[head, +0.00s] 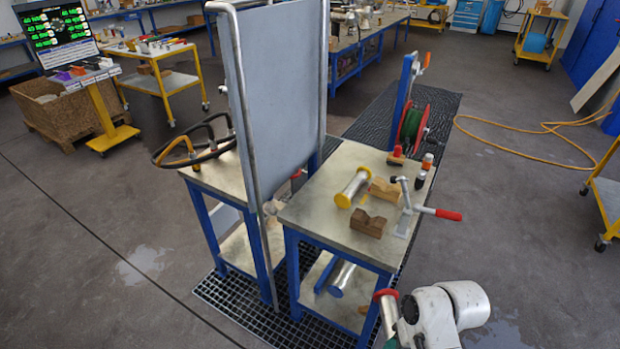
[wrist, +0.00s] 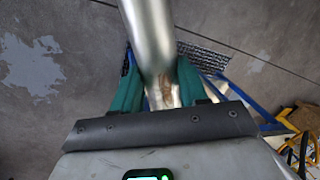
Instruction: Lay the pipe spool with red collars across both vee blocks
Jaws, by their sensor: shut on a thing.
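The pipe spool with red collars (head: 389,317) is a silver tube. One red collar shows at its top end in the head view; the other end is hidden. My gripper (wrist: 160,88) is shut on the spool, with green fingers on either side of the bare tube (wrist: 147,35) in the wrist view. It holds the spool tilted, in front of and below the bench top at the lower right of the head view. Two vee blocks stand on the bench (head: 325,213): a light wooden one (head: 384,191) and a darker brown one (head: 368,225) nearer me. Both are empty.
A spool with yellow collars (head: 352,187) lies left of the blocks. A toggle clamp with a red handle (head: 436,213) stands to their right. A blue-collared spool (head: 342,279) lies on the lower shelf. A tall grey panel (head: 280,90) stands left of the bench.

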